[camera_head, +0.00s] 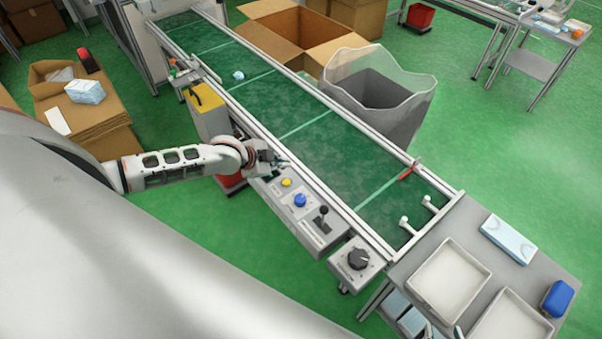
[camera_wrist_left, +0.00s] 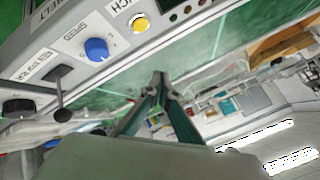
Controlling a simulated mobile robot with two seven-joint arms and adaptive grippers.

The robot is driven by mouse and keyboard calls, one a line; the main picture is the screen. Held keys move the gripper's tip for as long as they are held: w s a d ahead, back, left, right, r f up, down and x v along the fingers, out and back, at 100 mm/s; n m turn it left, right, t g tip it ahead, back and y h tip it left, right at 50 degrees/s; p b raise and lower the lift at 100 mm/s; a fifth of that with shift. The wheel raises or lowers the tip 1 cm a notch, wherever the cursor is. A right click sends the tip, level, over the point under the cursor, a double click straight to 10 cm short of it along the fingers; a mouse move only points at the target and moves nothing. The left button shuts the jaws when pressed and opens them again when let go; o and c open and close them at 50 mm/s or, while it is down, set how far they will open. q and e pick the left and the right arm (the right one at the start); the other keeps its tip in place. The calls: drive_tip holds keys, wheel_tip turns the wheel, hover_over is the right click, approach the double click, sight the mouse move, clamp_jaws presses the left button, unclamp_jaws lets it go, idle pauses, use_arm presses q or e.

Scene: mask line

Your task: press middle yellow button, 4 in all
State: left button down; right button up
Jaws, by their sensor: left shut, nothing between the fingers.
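The yellow button (camera_head: 286,182) is a small round cap on a grey control panel (camera_head: 318,232) beside the conveyor. It also shows in the left wrist view (camera_wrist_left: 139,23), at the top. My left gripper (camera_head: 284,163) is shut and empty, just beyond the button along the panel. In the left wrist view its fingertips (camera_wrist_left: 158,80) meet below the button in the picture, apart from it. Two tips of what looks like my right gripper (camera_head: 443,331) show apart at the bottom edge, over the trays; the rest is out of view.
A blue knob (camera_head: 300,200), a black joystick (camera_head: 323,213) and a black dial (camera_head: 358,259) line the panel near the button. The green conveyor belt (camera_head: 325,135) runs alongside. White trays (camera_head: 449,246) stand on the grey table at lower right.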

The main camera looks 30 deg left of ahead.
use_arm(q)
drive_tip(key=w, duration=0.1)
hover_over(285, 183)
wheel_tip(285, 183, down, 5)
drive_tip(key=shift+f+b, duration=0.1)
drive_tip(key=shift+b, duration=0.35)
wheel_tip(285, 183, down, 2)
drive_tip(key=shift+f+b, duration=0.25)
drive_tip(key=shift+b, duration=0.6)
drive_tip(key=shift+f, duration=0.35)
use_arm(e)
drive_tip(key=shift+w+a+r+t+y, duration=0.2)
drive_tip(key=shift+w+a, duration=0.2)
drive_tip(key=shift+a, duration=0.2)
drive_tip(key=shift+w+a+r+t+y, duration=0.1)
drive_tip(key=shift+w+a+y, duration=0.1)
drive_tip(key=shift+w+a, duration=0.3)
drive_tip(key=shift+s+f, duration=0.25)
drive_tip(key=shift+f, duration=0.15)
drive_tip(key=shift+w+r, duration=0.1)
drive_tip(key=shift+r, duration=0.1)
